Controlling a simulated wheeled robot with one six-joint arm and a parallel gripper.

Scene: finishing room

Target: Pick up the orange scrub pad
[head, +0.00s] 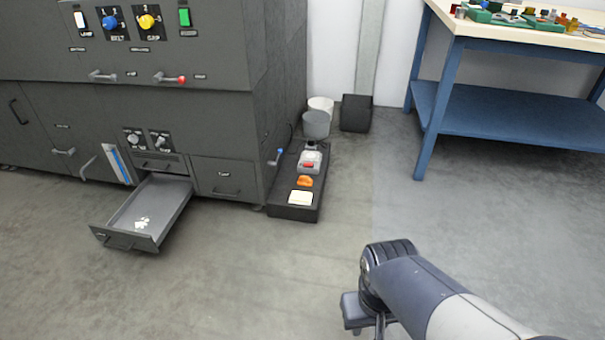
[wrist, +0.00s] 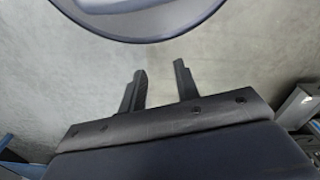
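The orange scrub pad (head: 305,181) lies on a low dark bench or tray (head: 292,213) on the floor, beside the right end of the grey machine. It sits between a pale cream pad (head: 300,198) and a grey item with a red patch (head: 309,162). My gripper shows in the wrist view (wrist: 160,75) with its two dark fingers apart and nothing between them. In the head view my arm reaches in from the lower right, well to the right of and nearer than the pad. The fingers are mostly hidden there.
The grey machine (head: 222,130) fills the left, with an open drawer (head: 122,240) jutting out low. A grey pot (head: 316,124), a white bucket (head: 321,104) and a black box (head: 356,112) stand behind. A blue workbench (head: 440,100) is at right. The central floor is clear.

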